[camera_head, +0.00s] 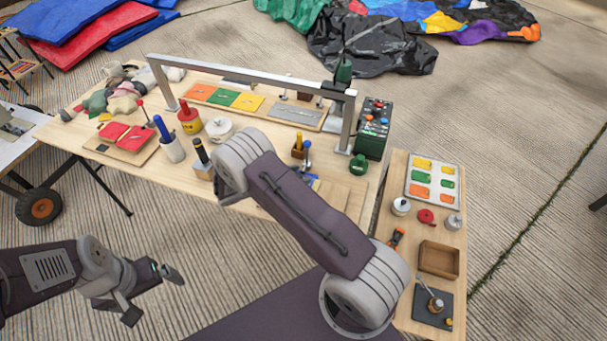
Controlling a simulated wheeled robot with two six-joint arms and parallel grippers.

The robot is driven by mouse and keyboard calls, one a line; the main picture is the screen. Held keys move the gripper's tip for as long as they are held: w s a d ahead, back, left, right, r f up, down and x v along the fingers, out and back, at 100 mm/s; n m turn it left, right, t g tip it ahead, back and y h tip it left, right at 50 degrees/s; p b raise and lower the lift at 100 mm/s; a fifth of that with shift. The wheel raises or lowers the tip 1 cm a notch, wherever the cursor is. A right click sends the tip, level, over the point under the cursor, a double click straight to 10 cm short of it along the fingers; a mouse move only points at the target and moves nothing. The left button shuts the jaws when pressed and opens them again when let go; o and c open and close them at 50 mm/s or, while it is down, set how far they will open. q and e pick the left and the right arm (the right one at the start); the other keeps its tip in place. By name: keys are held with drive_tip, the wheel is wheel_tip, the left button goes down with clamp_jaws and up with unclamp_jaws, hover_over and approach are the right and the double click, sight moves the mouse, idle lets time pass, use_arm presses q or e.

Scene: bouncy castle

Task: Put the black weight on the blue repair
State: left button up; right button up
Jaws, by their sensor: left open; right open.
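I cannot pick out the black weight with certainty. A small blue patch (313,184) shows at the front of the wooden workbench (262,207), partly hidden behind my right arm; I cannot tell whether it is the blue repair. My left gripper (152,293) is open and empty over the floor, in front of the workbench and apart from it. My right arm crosses the middle of the view over the bench's front edge. Its gripper does not show.
A metal gantry (250,76) spans the bench above a board of coloured patches (222,97). A green control box (373,130) and a side table (400,168) with a wooden tray (439,260) are at right.

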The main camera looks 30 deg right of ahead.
drive_tip(key=v, duration=0.9)
drive_tip(key=s+a+r+m+y, duration=0.1)
drive_tip(key=s+r+m+y, duration=0.1)
drive_tip(key=s+m+y, duration=0.4)
drive_tip(key=s+a+r+m+y, duration=0.1)
drive_tip(key=s+r+m+y, duration=0.1)
drive_tip(key=s+m+y, duration=0.5)
drive_tip(key=s+m, duration=0.4)
drive_tip(key=m, duration=0.2)
drive_tip(key=shift+m, duration=0.4)
drive_tip(key=shift+r, duration=0.15)
wheel_tip(320, 180, up, 2)
drive_tip(key=shift+p, duration=0.85)
